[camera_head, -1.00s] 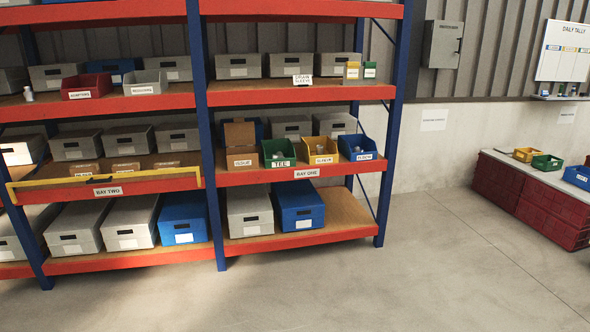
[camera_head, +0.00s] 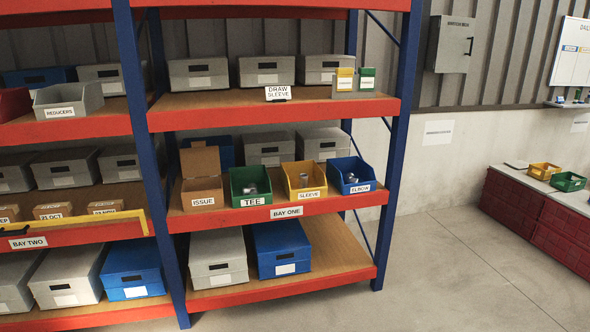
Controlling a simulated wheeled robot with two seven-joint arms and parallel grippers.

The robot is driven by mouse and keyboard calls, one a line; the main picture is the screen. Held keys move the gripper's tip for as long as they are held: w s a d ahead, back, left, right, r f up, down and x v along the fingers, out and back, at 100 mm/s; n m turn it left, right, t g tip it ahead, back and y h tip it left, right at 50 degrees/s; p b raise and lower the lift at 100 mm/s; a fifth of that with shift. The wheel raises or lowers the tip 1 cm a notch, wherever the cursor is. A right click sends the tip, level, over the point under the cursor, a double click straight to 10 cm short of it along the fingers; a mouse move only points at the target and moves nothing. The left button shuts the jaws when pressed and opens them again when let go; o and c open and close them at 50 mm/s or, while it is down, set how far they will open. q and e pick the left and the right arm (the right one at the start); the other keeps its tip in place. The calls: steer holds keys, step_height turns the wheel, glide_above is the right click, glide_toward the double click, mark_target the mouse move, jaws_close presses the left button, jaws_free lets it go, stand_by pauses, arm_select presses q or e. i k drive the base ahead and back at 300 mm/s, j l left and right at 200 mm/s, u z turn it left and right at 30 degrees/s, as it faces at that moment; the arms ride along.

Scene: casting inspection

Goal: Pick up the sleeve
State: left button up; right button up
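The yellow bin labelled SLEEVE (camera_head: 310,194) stands on the middle shelf of bay one, between the green TEE bin (camera_head: 251,201) and the blue ELBOW bin (camera_head: 361,189). A small metallic sleeve (camera_head: 303,180) seems to show inside the yellow bin; it is too small to make out well. A DRAW SLEEVE sign (camera_head: 278,93) stands on the shelf above. Neither of my grippers is in view.
An open cardboard ISSUE box (camera_head: 202,193) stands left of the TEE bin. A blue rack upright (camera_head: 393,150) bounds bay one on the right.

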mark_target(304, 182)
steer(key=i+l, duration=0.15)
steer(key=i, duration=0.7)
